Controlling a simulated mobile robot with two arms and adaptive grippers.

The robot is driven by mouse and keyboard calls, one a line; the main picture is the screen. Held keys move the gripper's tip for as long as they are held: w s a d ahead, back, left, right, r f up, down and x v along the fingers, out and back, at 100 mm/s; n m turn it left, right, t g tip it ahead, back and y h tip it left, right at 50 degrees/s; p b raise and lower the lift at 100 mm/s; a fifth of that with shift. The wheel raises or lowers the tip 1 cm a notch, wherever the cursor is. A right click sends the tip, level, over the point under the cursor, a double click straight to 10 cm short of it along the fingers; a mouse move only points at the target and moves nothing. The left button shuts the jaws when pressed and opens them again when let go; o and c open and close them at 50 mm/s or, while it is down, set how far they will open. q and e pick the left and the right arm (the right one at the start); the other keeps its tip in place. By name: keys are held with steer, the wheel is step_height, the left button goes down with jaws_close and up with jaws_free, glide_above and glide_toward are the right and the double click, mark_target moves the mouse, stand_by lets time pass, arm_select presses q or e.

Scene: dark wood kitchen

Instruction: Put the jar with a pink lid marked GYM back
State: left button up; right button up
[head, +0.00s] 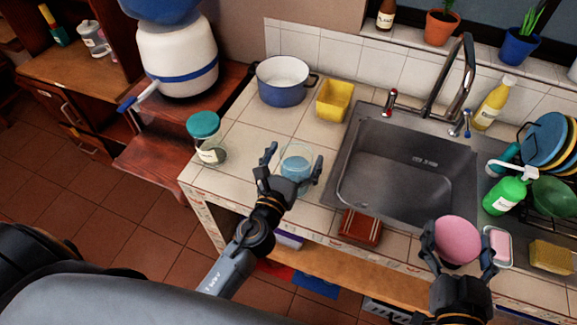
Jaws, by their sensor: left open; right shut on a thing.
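My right gripper (458,258) is shut on a round pink thing (457,238) at the lower right. It looks like a pink lid seen from above. Any jar body or GYM mark below it is hidden. It is held in front of the sink's near right corner. My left gripper (292,172) is open at the counter left of the sink. Its fingers are on either side of a clear glass jar (297,156) with something blue inside. I cannot tell whether they touch it. A jar with a teal lid (204,124) and a pale label stands to the left.
A blue pot (283,92) and a yellow container (332,101) stand at the back of the tiled counter. The sink (403,175) is empty. A green bottle (504,194), a soap dish (498,252), a sponge (551,257) and a dish rack crowd the right. A brown block (361,228) lies at the front.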

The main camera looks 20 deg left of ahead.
arm_select(q)
steer(key=s+b, duration=0.5)
steer(key=s, duration=0.7)
steer(key=shift+a, duration=0.25)
